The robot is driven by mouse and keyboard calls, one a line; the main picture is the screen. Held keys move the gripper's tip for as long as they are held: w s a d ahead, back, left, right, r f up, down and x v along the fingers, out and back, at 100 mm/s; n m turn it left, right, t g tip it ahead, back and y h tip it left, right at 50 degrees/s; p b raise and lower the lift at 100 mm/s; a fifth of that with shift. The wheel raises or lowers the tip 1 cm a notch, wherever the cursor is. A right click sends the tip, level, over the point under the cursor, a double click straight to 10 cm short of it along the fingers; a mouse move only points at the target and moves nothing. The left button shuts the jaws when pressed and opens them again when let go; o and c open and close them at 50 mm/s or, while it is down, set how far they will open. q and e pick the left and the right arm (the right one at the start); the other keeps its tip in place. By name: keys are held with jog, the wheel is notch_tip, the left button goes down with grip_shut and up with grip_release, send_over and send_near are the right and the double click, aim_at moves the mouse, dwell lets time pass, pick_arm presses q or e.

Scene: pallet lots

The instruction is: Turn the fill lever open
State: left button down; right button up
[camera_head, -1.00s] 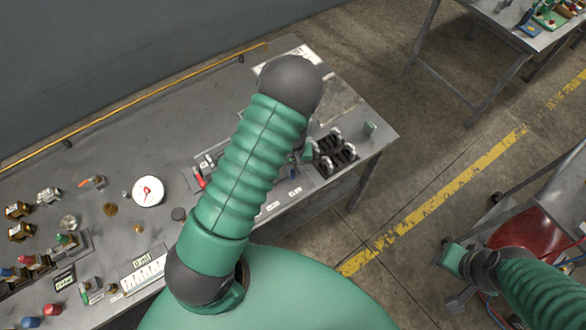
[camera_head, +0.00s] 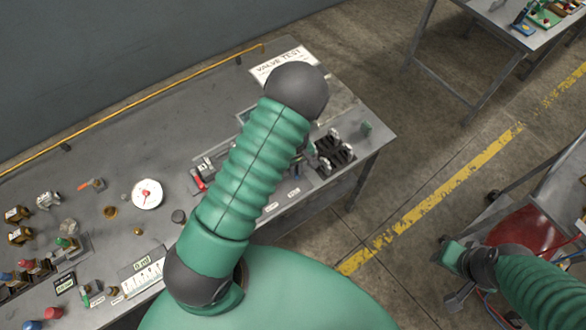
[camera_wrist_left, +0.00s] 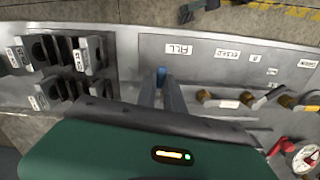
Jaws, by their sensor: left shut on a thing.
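In the left wrist view the fill lever (camera_wrist_left: 162,73) shows as a small blue piece between my fingertips, on a grey panel (camera_wrist_left: 215,78). An upside-down label that seems to read FILL (camera_wrist_left: 180,49) is beside it. My left gripper (camera_wrist_left: 163,88) is shut on the lever; the fingers and the green hand hide most of it. In the head view my left arm covers the lever, and only part of the left gripper (camera_head: 310,152) shows past the forearm. My right gripper (camera_head: 450,258) is at the lower right, away from the bench; its jaws are unclear.
The grey bench (camera_head: 150,125) carries a VALVE TEST sign (camera_head: 278,66), a white gauge (camera_head: 147,194), a red handle (camera_head: 198,181) and several small fittings at left. Black slotted holders (camera_head: 335,150) stand near the right edge. A red seat-like thing (camera_head: 520,262) is near my right arm.

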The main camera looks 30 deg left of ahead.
pick_arm(q)
jog(key=shift+w+d+r+n, duration=0.15)
jog(key=shift+w+n, duration=0.25)
jog(key=shift+n, duration=0.5)
jog(key=c, duration=1.5)
grip_release()
jog(key=shift+o, duration=0.2)
jog(key=shift+d, duration=0.1)
jog(key=shift+r, duration=0.4)
notch_tip(320, 180, up, 16)
jog(key=b, duration=0.1)
